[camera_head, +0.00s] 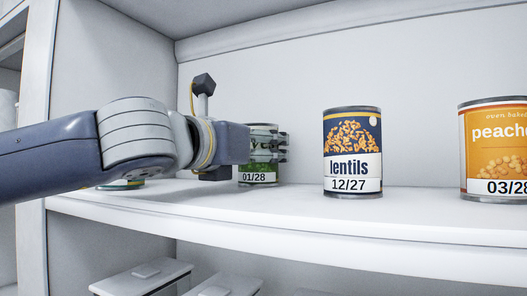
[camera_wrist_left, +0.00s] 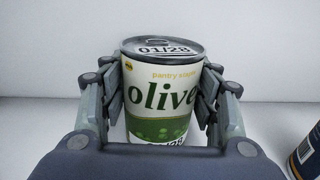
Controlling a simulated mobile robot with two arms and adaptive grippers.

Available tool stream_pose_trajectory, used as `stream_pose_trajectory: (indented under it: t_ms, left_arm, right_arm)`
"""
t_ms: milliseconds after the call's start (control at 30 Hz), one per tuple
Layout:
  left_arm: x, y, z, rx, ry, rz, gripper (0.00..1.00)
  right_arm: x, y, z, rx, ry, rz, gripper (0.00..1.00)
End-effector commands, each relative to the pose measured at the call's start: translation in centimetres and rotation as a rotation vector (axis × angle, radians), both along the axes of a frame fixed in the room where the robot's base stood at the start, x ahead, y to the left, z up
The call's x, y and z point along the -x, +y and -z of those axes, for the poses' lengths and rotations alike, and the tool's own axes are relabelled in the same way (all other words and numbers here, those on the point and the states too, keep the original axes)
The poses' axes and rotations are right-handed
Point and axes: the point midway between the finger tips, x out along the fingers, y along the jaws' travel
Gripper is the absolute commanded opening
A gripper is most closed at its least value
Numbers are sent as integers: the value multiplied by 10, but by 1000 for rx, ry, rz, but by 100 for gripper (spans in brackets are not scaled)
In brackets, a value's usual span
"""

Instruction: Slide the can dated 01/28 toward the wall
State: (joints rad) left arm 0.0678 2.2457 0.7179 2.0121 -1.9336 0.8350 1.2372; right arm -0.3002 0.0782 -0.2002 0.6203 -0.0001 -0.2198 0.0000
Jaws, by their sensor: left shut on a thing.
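The olive can dated 01/28 (camera_head: 259,178) stands upright on the shelf, left of the lentils can. Its white and green label and dated lid show in the left wrist view (camera_wrist_left: 160,95). My left gripper (camera_head: 268,147) comes in from the left and is shut on this can, with one finger on each side of it (camera_wrist_left: 162,105). The gripper hides much of the can's upper part in the head view. My right gripper is not in view.
A lentils can (camera_head: 352,152) dated 12/27 stands to the right, with a gap between. A peaches can (camera_head: 495,150) dated 03/28 stands farther right. The white shelf (camera_head: 300,205) has a back wall and left side wall. White containers (camera_head: 143,277) sit below.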

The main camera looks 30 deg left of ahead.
Motion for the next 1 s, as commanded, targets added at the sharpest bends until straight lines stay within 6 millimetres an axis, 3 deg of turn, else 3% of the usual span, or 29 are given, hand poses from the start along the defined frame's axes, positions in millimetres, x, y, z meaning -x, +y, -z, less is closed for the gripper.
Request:
stream_pose_trajectory:
  t_ms: [200,233,333,767,1000]
  left_arm:
    - [0,1,-1,0,-2,0,22]
    - [0,1,-1,0,-3,0,59]
    - [0,1,-1,-1,-3,0,80]
    - [4,0,-2,-1,-3,0,80]
    - [36,0,-3,-1,-8,1,80]
  right_arm:
    - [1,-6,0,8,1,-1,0]
    - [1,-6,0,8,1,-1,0]
    - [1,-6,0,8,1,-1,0]
    - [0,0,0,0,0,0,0]
    - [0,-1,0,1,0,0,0]
